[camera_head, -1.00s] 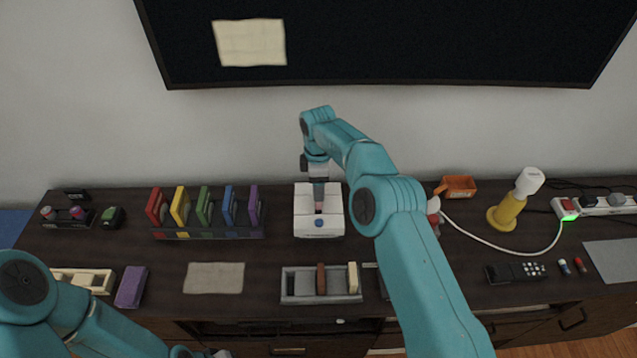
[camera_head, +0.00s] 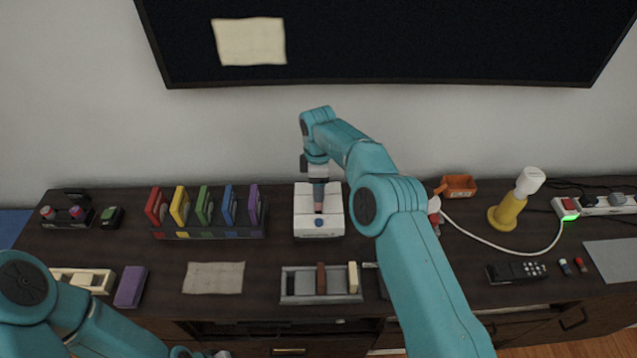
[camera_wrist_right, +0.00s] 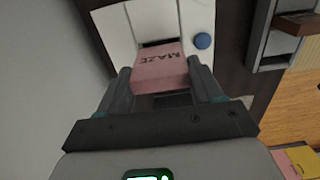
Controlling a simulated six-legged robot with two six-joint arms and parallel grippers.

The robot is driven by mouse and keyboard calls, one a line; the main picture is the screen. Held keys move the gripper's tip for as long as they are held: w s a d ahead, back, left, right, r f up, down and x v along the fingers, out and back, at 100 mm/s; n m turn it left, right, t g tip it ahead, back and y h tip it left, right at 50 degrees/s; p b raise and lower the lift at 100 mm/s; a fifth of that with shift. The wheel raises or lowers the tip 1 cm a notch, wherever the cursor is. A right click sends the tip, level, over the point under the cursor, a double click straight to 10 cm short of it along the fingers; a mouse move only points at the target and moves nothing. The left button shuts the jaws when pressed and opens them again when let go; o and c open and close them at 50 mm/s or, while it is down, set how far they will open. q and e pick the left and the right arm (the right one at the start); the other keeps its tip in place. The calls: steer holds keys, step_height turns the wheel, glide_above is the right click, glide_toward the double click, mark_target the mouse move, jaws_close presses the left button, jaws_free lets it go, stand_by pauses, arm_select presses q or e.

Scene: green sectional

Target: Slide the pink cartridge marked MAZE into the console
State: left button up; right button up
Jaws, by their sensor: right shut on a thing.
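The pink cartridge (camera_wrist_right: 160,70) marked MAZE is between the fingers of my right gripper (camera_wrist_right: 160,85) in the right wrist view. The gripper is shut on it. The cartridge's far end is at the dark slot of the white console (camera_wrist_right: 115,25); how far it reaches in cannot be told. In the head view the right gripper (camera_head: 318,182) is over the back of the console (camera_head: 305,222), which has a blue button in front. My left arm is at the lower left; its gripper is mostly cut off by the bottom edge, so its jaws cannot be made out.
A rack (camera_head: 180,233) of several coloured cartridges stands left of the console. A purple cartridge (camera_head: 130,287) and a beige cloth (camera_head: 214,278) lie front left.

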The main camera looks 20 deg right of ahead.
steer(key=shift+f, duration=0.25)
steer(key=shift+f+b, duration=0.35)
steer(key=shift+f+b, duration=1.3)
steer(key=shift+f, duration=0.55)
steer(key=o, duration=1)
steer(key=shift+o, duration=0.5)
steer(key=shift+f, duration=0.1)
steer(key=shift+s+a, duration=0.1)
steer(key=shift+s, duration=0.1)
steer(key=shift+w, duration=0.1)
